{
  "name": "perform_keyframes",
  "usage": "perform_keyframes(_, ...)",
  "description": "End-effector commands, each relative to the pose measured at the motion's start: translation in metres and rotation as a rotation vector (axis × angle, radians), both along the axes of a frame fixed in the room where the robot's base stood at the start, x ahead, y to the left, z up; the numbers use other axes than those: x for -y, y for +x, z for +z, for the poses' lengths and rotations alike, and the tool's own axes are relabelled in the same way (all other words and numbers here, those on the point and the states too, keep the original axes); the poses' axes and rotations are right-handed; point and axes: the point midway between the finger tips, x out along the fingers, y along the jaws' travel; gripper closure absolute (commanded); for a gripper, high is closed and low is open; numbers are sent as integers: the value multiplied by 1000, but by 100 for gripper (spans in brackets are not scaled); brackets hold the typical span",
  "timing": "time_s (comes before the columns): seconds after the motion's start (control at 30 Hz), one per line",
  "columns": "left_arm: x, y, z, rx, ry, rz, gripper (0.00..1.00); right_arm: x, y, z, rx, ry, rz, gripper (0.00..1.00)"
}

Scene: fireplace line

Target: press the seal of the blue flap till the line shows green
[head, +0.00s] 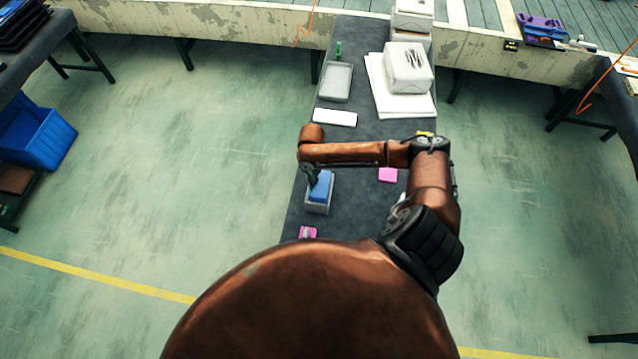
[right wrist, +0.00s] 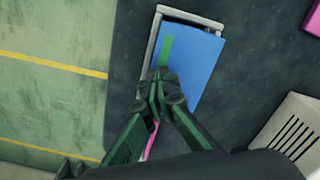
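The blue flap (head: 321,187) lies on a small grey box (head: 318,208) on the dark table. In the right wrist view the flap (right wrist: 201,70) covers most of the grey box (right wrist: 190,16), with a dark gap at the far edge. A line on the flap shows green (right wrist: 165,51). My right gripper (head: 311,178) is over the flap's left side; in the right wrist view its fingertips (right wrist: 162,82) are together with nothing between them, at the near end of the green line. Whether they touch the flap is unclear. My left gripper is not in view.
Pink blocks (head: 388,175) (head: 308,232) lie close by on the table (head: 350,205). A white slab (head: 335,117), a grey tray (head: 336,82) and white boxes (head: 407,68) stand farther back. A slotted pale object (right wrist: 291,128) shows at right in the wrist view.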

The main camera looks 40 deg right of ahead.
Motion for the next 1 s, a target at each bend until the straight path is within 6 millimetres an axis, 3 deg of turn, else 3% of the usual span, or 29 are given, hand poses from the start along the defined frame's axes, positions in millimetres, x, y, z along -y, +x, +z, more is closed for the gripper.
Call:
perform_keyframes(0.6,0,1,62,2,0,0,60,1,3,65,6,-1,1,100)
perform_keyframes(1.0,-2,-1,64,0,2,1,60,1,3,68,7,-1,0,100)
